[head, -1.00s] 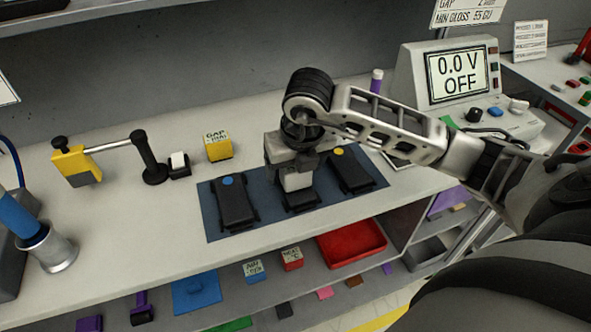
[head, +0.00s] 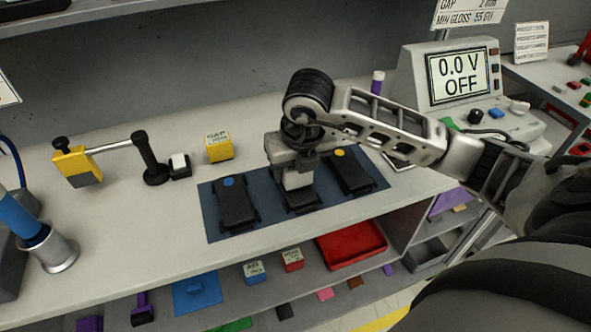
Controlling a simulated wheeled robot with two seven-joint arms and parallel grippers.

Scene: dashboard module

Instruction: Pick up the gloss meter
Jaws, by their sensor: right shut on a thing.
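Three flat black units lie on a dark blue mat (head: 212,219) on the bench. The left unit (head: 236,206) has a blue dot and the right unit (head: 352,175) a yellow dot. My right gripper (head: 298,183) points down at the middle black unit (head: 302,203) and is shut on it. The gripper hides much of that unit's upper part. No label tells which item is the gloss meter. A yellow and grey device (head: 77,166) stands at the left, beside a black post (head: 151,161) with a light bar. My left gripper is not in view.
A yellow labelled cube (head: 219,147) stands behind the mat. A meter reading 0.0 V OFF (head: 460,78) stands at the back right. A blue tool in a metal cup (head: 58,250) is at the left. A red tray (head: 352,244) sits on the shelf below.

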